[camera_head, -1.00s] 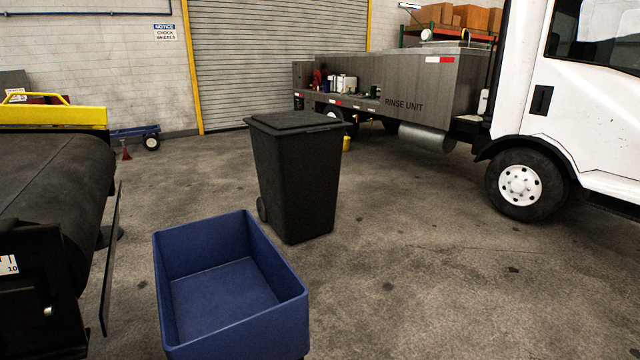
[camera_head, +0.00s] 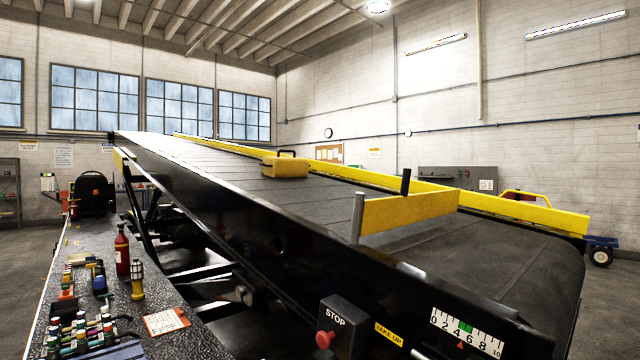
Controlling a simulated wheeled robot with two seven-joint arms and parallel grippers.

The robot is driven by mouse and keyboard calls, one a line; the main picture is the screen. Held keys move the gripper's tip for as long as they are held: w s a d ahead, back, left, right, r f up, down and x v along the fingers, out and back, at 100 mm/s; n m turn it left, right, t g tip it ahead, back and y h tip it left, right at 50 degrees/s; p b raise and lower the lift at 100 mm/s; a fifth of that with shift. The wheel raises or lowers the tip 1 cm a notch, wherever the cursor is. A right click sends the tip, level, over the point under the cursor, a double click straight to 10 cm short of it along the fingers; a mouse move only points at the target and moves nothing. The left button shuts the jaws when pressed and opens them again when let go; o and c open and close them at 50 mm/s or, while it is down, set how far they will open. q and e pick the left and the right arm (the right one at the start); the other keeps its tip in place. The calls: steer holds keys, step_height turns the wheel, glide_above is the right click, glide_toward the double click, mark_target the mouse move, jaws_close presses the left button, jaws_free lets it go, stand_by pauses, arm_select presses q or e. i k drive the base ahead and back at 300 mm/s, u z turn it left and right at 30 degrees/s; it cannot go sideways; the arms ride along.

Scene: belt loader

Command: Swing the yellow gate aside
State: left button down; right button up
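The yellow gate (camera_head: 410,209) stands across the lower end of the black conveyor belt (camera_head: 235,168). It is a flat yellow bar. A grey upright post (camera_head: 357,217) is at its near left end, and a short black upright handle (camera_head: 405,181) rises just behind the bar. Its far right end comes close to the yellow side rail (camera_head: 520,209); I cannot tell if they touch. A yellow case (camera_head: 285,166) with a dark handle sits on the belt, farther up the slope. Neither of my grippers is in view.
A black side frame with a red stop button (camera_head: 324,339) and a numbered scale (camera_head: 466,331) runs along the near side. At left, a dark bench (camera_head: 190,340) holds a red bottle (camera_head: 122,250), a yellow-black bottle (camera_head: 137,280) and several small items. A blue cart (camera_head: 601,250) stands far right.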

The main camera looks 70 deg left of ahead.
mark_target(379, 215)
steer(key=u, duration=2.9)
steer(key=i, duration=0.45)
steer(key=z, duration=0.05)
